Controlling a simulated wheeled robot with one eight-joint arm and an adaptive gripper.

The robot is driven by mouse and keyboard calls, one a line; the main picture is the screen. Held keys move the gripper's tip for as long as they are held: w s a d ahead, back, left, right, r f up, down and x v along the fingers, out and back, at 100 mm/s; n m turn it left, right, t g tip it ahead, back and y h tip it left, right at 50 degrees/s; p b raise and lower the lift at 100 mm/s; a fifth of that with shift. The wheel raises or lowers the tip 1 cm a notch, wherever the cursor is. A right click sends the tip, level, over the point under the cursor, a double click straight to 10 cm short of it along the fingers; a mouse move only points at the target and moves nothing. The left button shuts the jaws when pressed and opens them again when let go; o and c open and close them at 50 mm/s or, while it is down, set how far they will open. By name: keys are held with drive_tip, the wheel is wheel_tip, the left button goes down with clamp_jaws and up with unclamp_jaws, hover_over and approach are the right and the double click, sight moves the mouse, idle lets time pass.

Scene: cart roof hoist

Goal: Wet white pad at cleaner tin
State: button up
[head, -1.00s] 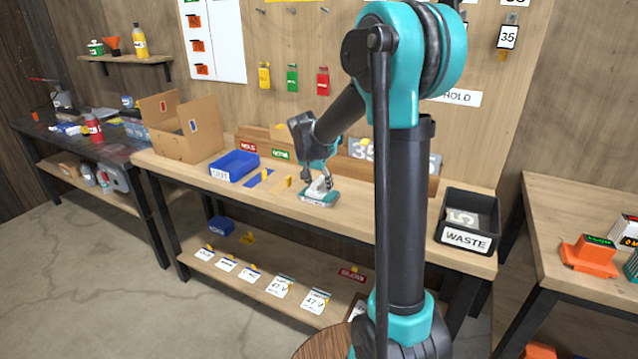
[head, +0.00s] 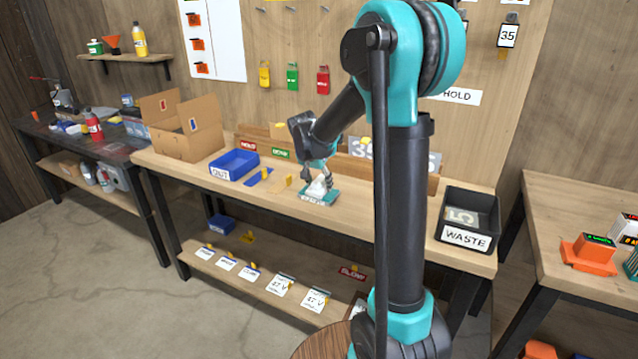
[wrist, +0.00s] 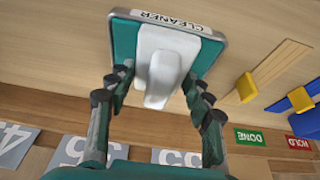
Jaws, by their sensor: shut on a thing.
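The white pad (wrist: 160,50) is a pale block with a grip, held between the fingers of my gripper (wrist: 156,82) in the wrist view. Behind it is the cleaner tin (wrist: 123,40), a shallow teal tray with a pale rim and a CLEANER label. In the head view the tin (head: 330,197) stands on the middle bench, with the pad (head: 317,188) at it and my gripper (head: 318,176) above. The pad overlaps the teal area. I cannot tell whether its underside touches it.
A blue OUT tray (head: 234,165) and an open cardboard box (head: 186,130) stand to the left. A tan card and a blue card with yellow grips (wrist: 299,100) lie near the tin. A black WASTE bin (head: 468,220) is at the right end. The bench between tin and bin looks clear.

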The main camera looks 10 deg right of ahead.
sight(319, 178)
drive_tip(key=shift+r, duration=3.45)
